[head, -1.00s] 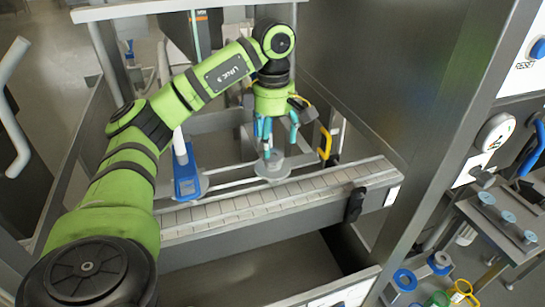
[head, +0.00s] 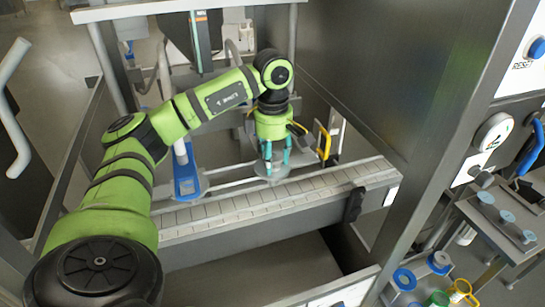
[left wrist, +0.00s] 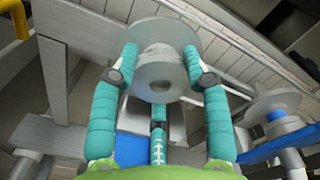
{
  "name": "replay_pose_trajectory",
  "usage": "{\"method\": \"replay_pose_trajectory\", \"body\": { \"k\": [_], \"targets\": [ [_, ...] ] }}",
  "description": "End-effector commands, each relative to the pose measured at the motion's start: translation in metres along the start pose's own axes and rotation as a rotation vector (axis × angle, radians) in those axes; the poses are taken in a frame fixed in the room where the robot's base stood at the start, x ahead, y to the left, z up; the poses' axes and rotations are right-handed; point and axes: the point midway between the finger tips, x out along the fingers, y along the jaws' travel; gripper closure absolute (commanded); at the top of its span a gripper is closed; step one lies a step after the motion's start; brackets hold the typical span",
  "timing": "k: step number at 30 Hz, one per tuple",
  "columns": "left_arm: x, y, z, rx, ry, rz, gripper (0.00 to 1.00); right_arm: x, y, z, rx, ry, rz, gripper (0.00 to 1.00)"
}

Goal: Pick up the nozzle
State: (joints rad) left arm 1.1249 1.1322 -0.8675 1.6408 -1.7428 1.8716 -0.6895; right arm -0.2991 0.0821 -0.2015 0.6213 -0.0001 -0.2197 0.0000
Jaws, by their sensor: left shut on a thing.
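The nozzle (head: 270,172) is a grey metal piece with a wide round flange, at the conveyor's back edge in the head view. In the left wrist view the nozzle (left wrist: 160,78) shows end-on, with a round hole in its smaller ring and the wider disc behind. My left gripper (head: 275,158) points down over it, its teal fingers shut on the nozzle's narrower part. In the left wrist view the gripper (left wrist: 160,62) has a finger on each side and a third below. I cannot tell whether the nozzle is clear of its support. My right gripper is not in view.
A slatted conveyor (head: 225,208) runs in front of the gripper. A blue-based fitting (head: 187,180) stands to the left, a yellow handle (head: 324,143) close to the right. A steel wall (head: 385,85) bounds the right side. Coloured rings sit on a rack at lower right.

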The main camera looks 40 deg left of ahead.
Motion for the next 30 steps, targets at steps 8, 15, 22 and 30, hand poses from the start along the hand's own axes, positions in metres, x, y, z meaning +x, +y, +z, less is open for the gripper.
{"method": "replay_pose_trajectory", "body": {
  "k": [8, 15, 22, 30],
  "targets": [
    [-0.002, 0.0, 0.0, 0.0, 0.0, -0.001, 0.93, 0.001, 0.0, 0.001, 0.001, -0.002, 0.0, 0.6],
    [-0.026, 0.001, 0.001, 0.001, -0.003, 0.004, 0.93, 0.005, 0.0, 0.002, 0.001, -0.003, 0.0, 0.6],
    [-0.075, 0.001, 0.0, -0.001, -0.001, 0.005, 0.93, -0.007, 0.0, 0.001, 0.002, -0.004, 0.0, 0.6],
    [-0.133, 0.001, 0.0, -0.002, -0.001, 0.004, 0.93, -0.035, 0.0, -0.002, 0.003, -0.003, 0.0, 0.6]
  ]
}}
